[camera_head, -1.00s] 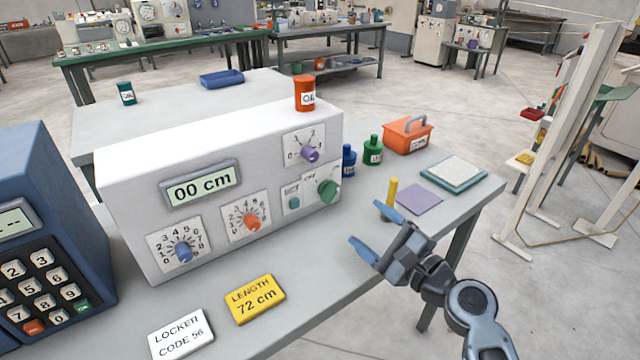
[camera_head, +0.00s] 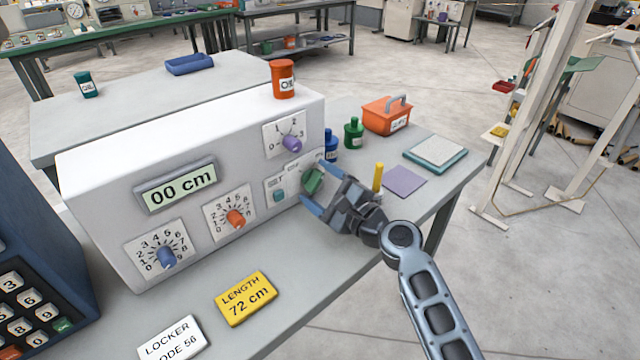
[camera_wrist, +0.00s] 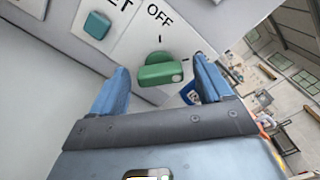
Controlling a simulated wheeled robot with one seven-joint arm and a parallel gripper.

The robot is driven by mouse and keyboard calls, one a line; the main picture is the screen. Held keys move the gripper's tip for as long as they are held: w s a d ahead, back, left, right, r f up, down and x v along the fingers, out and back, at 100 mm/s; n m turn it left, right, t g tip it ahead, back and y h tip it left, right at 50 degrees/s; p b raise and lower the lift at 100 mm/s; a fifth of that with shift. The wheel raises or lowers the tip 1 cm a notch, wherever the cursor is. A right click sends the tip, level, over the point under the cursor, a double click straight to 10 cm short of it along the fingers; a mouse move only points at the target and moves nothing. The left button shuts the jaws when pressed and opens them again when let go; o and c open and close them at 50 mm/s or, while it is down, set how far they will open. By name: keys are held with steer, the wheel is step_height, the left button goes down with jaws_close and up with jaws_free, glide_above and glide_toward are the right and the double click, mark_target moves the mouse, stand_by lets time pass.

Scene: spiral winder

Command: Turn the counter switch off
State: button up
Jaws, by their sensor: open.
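The counter switch is a green knob (camera_head: 313,180) on the right end of the white machine's front panel (camera_head: 225,205). In the wrist view the knob (camera_wrist: 160,75) shows a grip bar with a small pale mark near its right end. The word OFF (camera_wrist: 160,15) is printed above it, with a short tick between. The bar does not line up with that tick. My gripper (camera_head: 316,187) is open, with its blue fingers on either side of the knob. In the wrist view the fingers (camera_wrist: 158,72) flank it; contact is not visible.
A teal button (camera_wrist: 97,25) sits beside the knob. An orange dial (camera_head: 236,218), a blue dial (camera_head: 166,257) and a purple dial (camera_head: 292,144) are on the same panel. Blue (camera_head: 330,147) and green (camera_head: 354,133) bottles and a yellow peg (camera_head: 378,178) stand nearby.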

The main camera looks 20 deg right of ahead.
steer(key=shift+c, duration=0.2)
steer(key=c, duration=1)
steer(key=shift+f+n+b, duration=0.1)
steer(key=shift+n+b, duration=0.2)
steer(key=shift+b, duration=0.05)
steer(key=shift+f+n+b, duration=0.15)
steer(key=shift+n+b, duration=0.7)
steer(key=shift+n, duration=0.15)
steer(key=n+b, duration=0.4)
steer(key=shift+f, duration=0.1)
steer(key=n+b, duration=0.4)
steer(key=n, duration=0.1)
steer(key=shift+n+b, duration=0.35)
steer(key=shift+n, duration=0.05)
steer(key=shift+n+b, duration=1.4)
steer(key=shift+n, duration=0.4)
